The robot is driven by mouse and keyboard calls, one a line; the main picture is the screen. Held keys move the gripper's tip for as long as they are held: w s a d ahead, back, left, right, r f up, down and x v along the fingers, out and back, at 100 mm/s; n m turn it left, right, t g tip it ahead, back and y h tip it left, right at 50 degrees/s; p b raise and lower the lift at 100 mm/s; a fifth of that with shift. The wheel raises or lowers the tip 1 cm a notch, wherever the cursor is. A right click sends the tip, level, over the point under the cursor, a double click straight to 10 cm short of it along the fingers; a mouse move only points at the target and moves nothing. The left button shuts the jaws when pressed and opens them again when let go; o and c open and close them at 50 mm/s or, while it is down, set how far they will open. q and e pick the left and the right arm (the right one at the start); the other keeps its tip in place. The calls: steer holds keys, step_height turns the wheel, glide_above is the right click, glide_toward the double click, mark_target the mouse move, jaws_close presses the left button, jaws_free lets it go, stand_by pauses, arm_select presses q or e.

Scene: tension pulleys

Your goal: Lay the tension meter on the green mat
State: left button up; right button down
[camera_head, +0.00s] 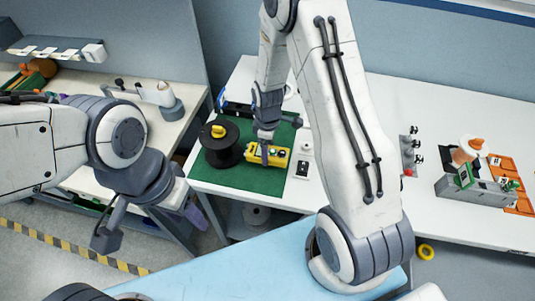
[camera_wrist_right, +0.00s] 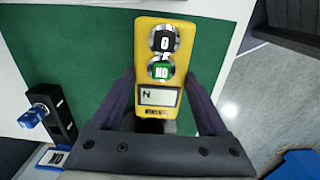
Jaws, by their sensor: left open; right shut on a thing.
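The yellow tension meter (camera_head: 278,156) has two round buttons and a small display. It is over the green mat (camera_head: 262,182) on the white table. My right gripper (camera_head: 264,150) points down and is shut on it. In the right wrist view the fingers of my right gripper (camera_wrist_right: 160,95) press both long sides of the tension meter (camera_wrist_right: 165,60), with the green mat (camera_wrist_right: 95,60) beneath. I cannot tell whether the meter touches the mat. My left gripper (camera_head: 150,226) is open and empty, away to the left in front of the tables.
A black spool (camera_head: 220,152) with a yellow top stands on the mat, left of the meter. A black block with a blue knob (camera_wrist_right: 40,118) shows in the wrist view. A grey device (camera_head: 475,190) and orange mat (camera_head: 512,172) are at the right. The mat's front part is clear.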

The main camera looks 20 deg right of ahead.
step_height(320, 180, down, 4)
steer(key=shift+r+p, duration=0.2)
steer(key=shift+p, duration=0.6)
steer(key=shift+f, duration=0.25)
steer(key=shift+f, duration=0.2)
jaws_free()
steer(key=shift+r, duration=0.1)
